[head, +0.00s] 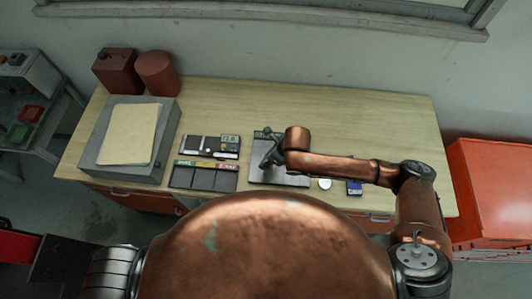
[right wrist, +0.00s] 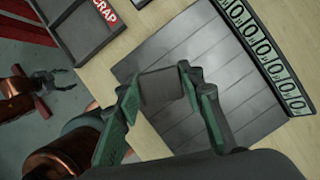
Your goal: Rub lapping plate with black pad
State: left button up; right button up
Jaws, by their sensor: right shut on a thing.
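The lapping plate (head: 292,180) is a flat grey slab at the front middle of the bench. Its grooved face (right wrist: 225,65) fills the middle of the right wrist view. My right gripper (head: 268,160) is over the plate's left part. In the right wrist view its green fingers (right wrist: 160,85) are shut on the black pad (right wrist: 158,92), a dark block. The pad is over the plate near one edge; I cannot tell if it touches. My left gripper (right wrist: 55,80) is small and dark at the left of that view, away from the plate, its jaw state unclear.
A black sectioned tray (head: 203,178) with coloured labels lies left of the plate; one label reads SCRAP. A white disc (head: 325,184) and a blue item (head: 354,188) lie to the right. The bench's back right is clear.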

jog(key=shift+r+p, duration=1.15)
jog(key=shift+r, duration=0.45)
jog(key=shift+f, duration=0.1)
